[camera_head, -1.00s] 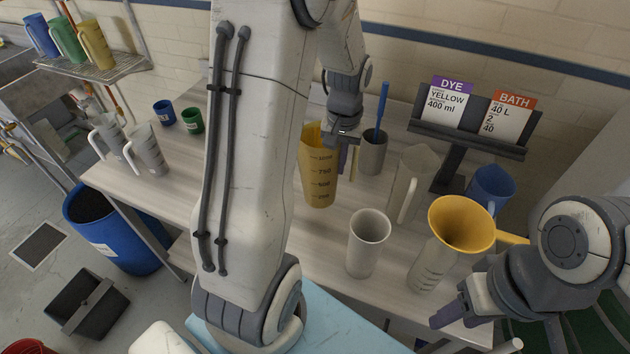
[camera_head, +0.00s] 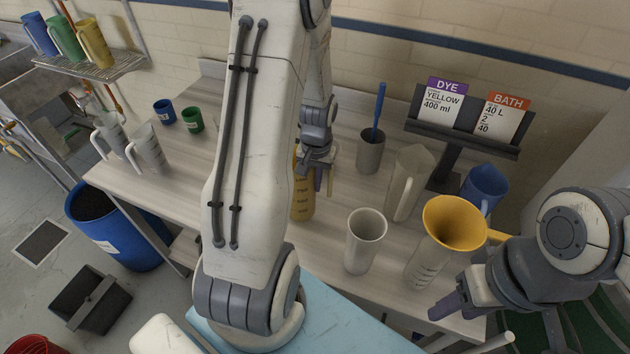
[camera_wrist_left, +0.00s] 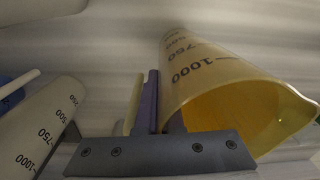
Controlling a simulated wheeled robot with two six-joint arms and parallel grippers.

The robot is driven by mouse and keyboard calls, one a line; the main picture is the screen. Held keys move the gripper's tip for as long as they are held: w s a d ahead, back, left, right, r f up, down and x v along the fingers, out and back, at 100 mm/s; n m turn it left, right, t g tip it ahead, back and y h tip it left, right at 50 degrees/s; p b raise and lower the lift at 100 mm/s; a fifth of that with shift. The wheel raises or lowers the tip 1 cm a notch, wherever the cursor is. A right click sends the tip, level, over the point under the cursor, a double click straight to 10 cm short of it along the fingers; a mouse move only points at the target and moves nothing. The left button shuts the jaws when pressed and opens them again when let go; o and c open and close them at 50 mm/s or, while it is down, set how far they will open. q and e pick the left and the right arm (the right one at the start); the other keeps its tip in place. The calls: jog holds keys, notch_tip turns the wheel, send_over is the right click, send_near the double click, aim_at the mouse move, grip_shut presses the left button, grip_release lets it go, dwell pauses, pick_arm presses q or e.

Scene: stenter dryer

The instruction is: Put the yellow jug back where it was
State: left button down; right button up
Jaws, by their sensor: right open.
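The yellow jug (camera_head: 303,204) with dark volume marks is over the middle of the table, partly hidden behind my left arm. In the left wrist view its body and open mouth (camera_wrist_left: 222,88) fill the right side. My left gripper (camera_head: 319,182) is at the jug's handle side and appears shut on its handle; the fingers (camera_wrist_left: 150,102) are partly hidden. Whether the jug's base touches the table is unclear. My right gripper (camera_head: 452,306) is open and empty at the table's front right, below the yellow funnel (camera_head: 455,224).
The funnel sits on a pale measuring vessel (camera_head: 425,268). A grey beaker (camera_head: 364,243), a pale jug (camera_head: 408,182), a blue jug (camera_head: 486,187), a grey cup (camera_head: 370,152) and a card stand (camera_head: 462,140) are nearby. The table (camera_head: 225,88) left of my arm has bare room.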

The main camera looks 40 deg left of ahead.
pick_arm(q)
jog(key=c, duration=1.5)
grip_release()
jog(key=shift+f, duration=0.15)
jog(key=o, duration=0.4)
